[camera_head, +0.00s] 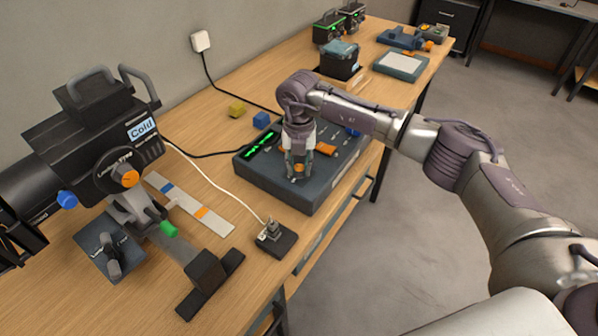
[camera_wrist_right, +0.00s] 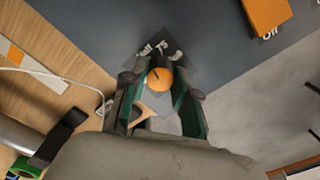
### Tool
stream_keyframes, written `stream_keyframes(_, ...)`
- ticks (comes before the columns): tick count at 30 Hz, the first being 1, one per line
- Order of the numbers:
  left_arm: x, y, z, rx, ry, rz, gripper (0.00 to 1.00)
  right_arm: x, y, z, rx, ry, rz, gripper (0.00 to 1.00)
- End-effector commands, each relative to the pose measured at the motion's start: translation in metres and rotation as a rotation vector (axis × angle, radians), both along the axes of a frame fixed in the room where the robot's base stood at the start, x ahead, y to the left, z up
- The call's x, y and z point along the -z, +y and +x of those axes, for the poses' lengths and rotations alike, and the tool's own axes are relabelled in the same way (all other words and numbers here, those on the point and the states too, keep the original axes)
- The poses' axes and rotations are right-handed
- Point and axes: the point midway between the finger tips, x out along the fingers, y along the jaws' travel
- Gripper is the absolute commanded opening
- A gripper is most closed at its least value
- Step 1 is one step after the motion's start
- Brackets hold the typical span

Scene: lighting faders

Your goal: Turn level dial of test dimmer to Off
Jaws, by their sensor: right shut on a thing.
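The test dimmer is a dark blue-grey console (camera_head: 313,196) on the bench in the head view. Its level dial (camera_wrist_right: 159,79) is a round orange knob with a dark pointer line, on a dark plate near a corner. In the head view the right gripper (camera_head: 298,174) covers most of the dial. My left gripper is out of view.
A green display (camera_head: 261,146) and an orange part (camera_head: 326,148) are on the console. A black spotlight (camera_head: 95,130) stands left; a small dark box with a plug (camera_head: 272,238) sits in front. Floor is free to the right.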

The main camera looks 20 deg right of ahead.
Motion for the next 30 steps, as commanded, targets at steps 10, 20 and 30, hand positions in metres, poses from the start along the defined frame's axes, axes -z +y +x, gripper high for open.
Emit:
stream_keyframes(10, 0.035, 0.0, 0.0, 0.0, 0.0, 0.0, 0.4, 0.002, 0.0, 0.001, -0.326, -0.005, 0.001, 0.0)
stream_keyframes(20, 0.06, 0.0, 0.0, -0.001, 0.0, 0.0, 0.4, 0.002, 0.0, 0.001, -0.64, -0.006, 0.0, 0.0)
stream_keyframes(30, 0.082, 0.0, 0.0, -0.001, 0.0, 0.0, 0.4, 0.001, 0.0, 0.001, -0.963, -0.006, -0.001, 0.0)
